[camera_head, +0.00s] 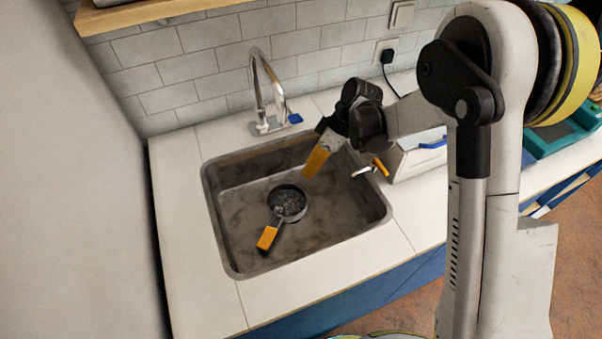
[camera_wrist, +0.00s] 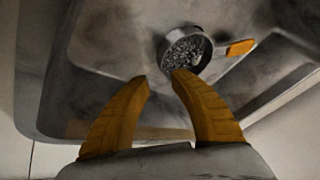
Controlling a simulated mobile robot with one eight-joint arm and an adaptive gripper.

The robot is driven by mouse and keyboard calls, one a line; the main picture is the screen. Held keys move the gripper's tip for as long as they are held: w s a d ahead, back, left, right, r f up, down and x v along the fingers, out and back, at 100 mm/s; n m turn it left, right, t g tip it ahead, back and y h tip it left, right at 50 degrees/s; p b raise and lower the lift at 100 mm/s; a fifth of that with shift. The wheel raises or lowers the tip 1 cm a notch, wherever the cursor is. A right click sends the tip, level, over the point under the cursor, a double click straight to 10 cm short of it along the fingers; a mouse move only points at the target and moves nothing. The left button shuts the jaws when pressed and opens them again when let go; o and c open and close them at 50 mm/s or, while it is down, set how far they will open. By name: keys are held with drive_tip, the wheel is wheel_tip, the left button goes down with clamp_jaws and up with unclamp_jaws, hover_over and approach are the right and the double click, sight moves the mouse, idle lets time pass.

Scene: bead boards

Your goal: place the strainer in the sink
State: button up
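The strainer (camera_head: 287,203) has a round dark bowl and an orange handle. It lies inside the sink (camera_head: 240,255), near the middle of its floor, with the handle pointing to the front left. In the wrist view the strainer's bowl (camera_wrist: 187,50) shows just beyond my fingertips, with its handle to the right. My gripper (camera_head: 312,168) is above the right back part of the sink, apart from the strainer. In the wrist view my gripper's orange fingers (camera_wrist: 162,78) stand apart with nothing between them.
A faucet (camera_head: 268,95) stands behind the sink against the tiled wall. A teal tray (camera_head: 562,138) is farther right. The left counter (camera_head: 178,190) is clear.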

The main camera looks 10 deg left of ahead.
drive_tip(key=shift+p+v, duration=0.3)
drive_tip(key=shift+v, duration=1.15)
drive_tip(key=s+d+r+m+t, duration=0.1)
drive_tip(key=d+r+m, duration=0.1)
drive_tip(key=r, duration=0.3)
drive_tip(key=s+d+r+m+t+h, duration=0.1)
drive_tip(key=s+d+r+m, duration=0.1)
drive_tip(key=d+r, duration=0.3)
drive_tip(key=s+d+r+m+t, duration=0.2)
drive_tip(key=d+r+m, duration=0.1)
drive_tip(key=d+r, duration=0.1)
drive_tip(key=shift+s+d+r+h, duration=0.15)
drive_tip(key=shift+d+r+h, duration=0.15)
drive_tip(key=shift+r, duration=0.2)
drive_tip(key=s+d+r+m+t+h, duration=0.3)
drive_tip(key=s+d+m, duration=0.5)
drive_tip(key=s+d, duration=0.4)
drive_tip(key=shift+s+d+r+m+t, duration=0.25)
drive_tip(key=shift+s+r+m+t, duration=0.15)
drive_tip(key=shift+s+r+t, duration=0.45)
